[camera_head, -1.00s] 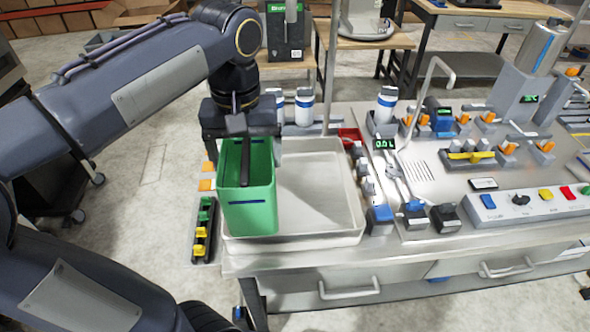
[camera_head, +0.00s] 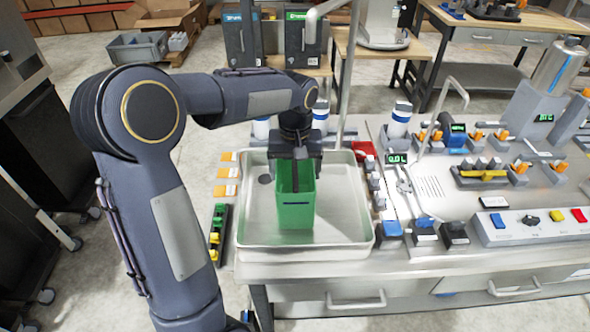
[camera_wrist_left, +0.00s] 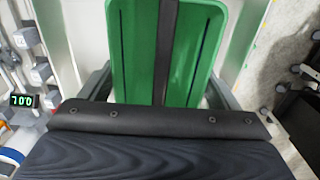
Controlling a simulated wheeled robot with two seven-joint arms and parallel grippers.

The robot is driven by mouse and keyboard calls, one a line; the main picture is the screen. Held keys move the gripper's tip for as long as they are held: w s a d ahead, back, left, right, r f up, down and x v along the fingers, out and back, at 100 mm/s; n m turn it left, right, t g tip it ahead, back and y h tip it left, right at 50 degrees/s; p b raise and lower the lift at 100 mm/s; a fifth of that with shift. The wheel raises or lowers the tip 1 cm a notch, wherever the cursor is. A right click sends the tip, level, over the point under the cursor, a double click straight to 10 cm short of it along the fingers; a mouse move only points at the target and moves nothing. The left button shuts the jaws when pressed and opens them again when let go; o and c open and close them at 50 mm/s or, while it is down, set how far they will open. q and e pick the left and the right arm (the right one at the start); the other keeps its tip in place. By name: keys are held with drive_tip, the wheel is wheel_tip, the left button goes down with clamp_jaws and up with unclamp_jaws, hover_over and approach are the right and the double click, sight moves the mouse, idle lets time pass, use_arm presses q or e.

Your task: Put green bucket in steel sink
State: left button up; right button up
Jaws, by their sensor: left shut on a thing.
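The green bucket (camera_head: 296,208) is a tall rectangular container, upright inside the outline of the steel sink (camera_head: 262,232) in the head view. Whether its base touches the sink floor is hard to tell. My left gripper (camera_head: 295,172) points down from above and is shut on the bucket at its top. In the left wrist view the green bucket (camera_wrist_left: 135,45) fills the middle, with a dark bar running along it. The sink is a shallow metal basin with a drain hole at its left. My right gripper is not in view.
A faucet post (camera_head: 345,85) rises behind the sink. White bottles (camera_head: 400,118) and a red tray (camera_head: 364,150) stand near its back edge. Blue and black blocks (camera_head: 425,230) line the right side. A rack of small green and yellow pieces (camera_head: 217,235) is at the left.

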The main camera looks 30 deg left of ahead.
use_arm(q)
drive_tip(key=shift+f, duration=0.35)
drive_tip(key=shift+f, duration=0.15)
drive_tip(key=o, duration=1.3)
drive_tip(key=shift+s, duration=0.1)
wheel_tip(320, 180, up, 12)
drive_tip(key=shift+f, duration=0.25)
drive_tip(key=s+d+f+m+t+h, duration=0.2)
drive_tip(key=s+d+f, duration=0.1)
drive_tip(key=s, duration=0.8)
drive_tip(key=s+d+f+m+t+h, duration=0.1)
drive_tip(key=s+d+f+m+t, duration=0.1)
drive_tip(key=s, duration=0.9)
wheel_tip(320, 180, down, 3)
drive_tip(key=shift+d+m+t+h, duration=0.4)
drive_tip(key=shift+d+t, duration=0.4)
drive_tip(key=shift+d, duration=0.4)
